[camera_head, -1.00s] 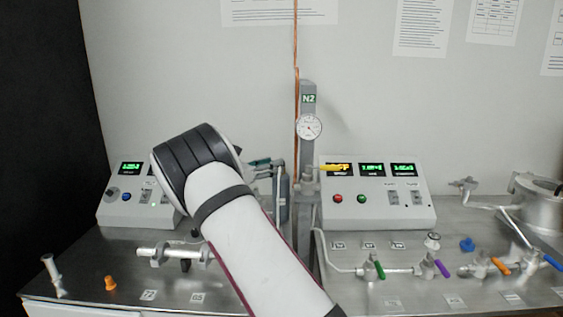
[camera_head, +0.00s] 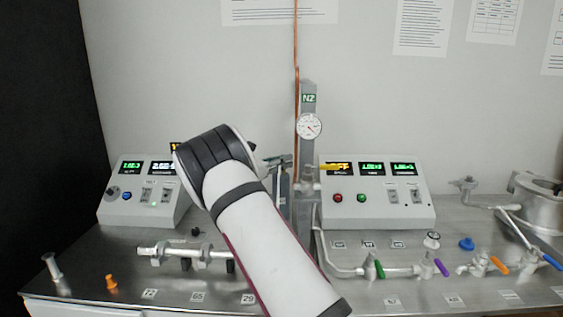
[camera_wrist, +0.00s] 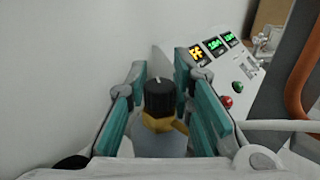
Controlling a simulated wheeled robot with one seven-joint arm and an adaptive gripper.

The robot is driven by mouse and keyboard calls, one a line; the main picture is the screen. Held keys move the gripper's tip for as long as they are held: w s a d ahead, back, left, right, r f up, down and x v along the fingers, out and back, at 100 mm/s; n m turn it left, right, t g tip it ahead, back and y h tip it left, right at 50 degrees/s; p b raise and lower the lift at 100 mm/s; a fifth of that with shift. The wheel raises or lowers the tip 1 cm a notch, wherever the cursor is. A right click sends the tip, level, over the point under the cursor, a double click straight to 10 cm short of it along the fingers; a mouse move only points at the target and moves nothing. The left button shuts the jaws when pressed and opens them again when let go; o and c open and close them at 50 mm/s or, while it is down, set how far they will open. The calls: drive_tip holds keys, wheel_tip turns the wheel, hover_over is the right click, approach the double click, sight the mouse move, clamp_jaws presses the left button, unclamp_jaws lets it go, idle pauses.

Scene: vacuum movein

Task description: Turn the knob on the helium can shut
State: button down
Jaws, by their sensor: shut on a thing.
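The helium can (camera_wrist: 160,145) is grey with a yellow-brass valve (camera_wrist: 158,122) and a black knob (camera_wrist: 159,97) on top. The knob has a white mark on its upper edge. In the wrist view my gripper (camera_wrist: 160,88), with teal finger pads, is shut on the knob, one finger on each side. In the head view my gripper (camera_head: 277,162) shows only in part beyond my arm, over the grey can (camera_head: 284,190). My arm hides most of the gripper and part of the can there; the knob cannot be made out.
A N2 post with a round gauge (camera_head: 309,126) stands just right of the can. A right control box (camera_head: 375,210) and a left control box (camera_head: 135,210) flank it. Pipes with coloured valve handles (camera_head: 442,268) lie at front right; a pipe fitting (camera_head: 185,252) lies front left.

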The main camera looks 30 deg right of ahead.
drive_tip(key=shift+s+r+n+t+p, duration=0.1)
drive_tip(key=shift+n+t+p, duration=0.3)
drive_tip(key=shift+t+p, duration=0.3)
drive_tip(key=shift+s+r+n+t+p, duration=0.1)
drive_tip(key=shift+n+t+p, duration=0.55)
drive_tip(key=shift+p, duration=0.45)
drive_tip(key=n+t+y+p, duration=0.1)
drive_tip(key=n+t+p, duration=0.1)
drive_tip(key=t+p, duration=0.1)
drive_tip(key=n+t+y+p, duration=0.2)
drive_tip(key=t+p, duration=0.1)
drive_tip(key=p, duration=0.2)
drive_tip(key=shift+s, duration=0.1)
drive_tip(key=n+t+y+p, duration=0.1)
drive_tip(key=t+y+p, duration=0.1)
drive_tip(key=p, duration=0.1)
drive_tip(key=shift+n, duration=0.35)
drive_tip(key=shift+w+n+t+y+p, duration=0.2)
drive_tip(key=shift+n+t+y+p, duration=0.35)
drive_tip(key=shift+p, duration=0.6)
drive_tip(key=shift+w+f+y+p, duration=0.2)
drive_tip(key=shift+y+p, duration=0.1)
drive_tip(key=shift+y, duration=0.15)
drive_tip(key=c, duration=1.4)
unclamp_jaws()
drive_tip(key=shift+o, duration=0.2)
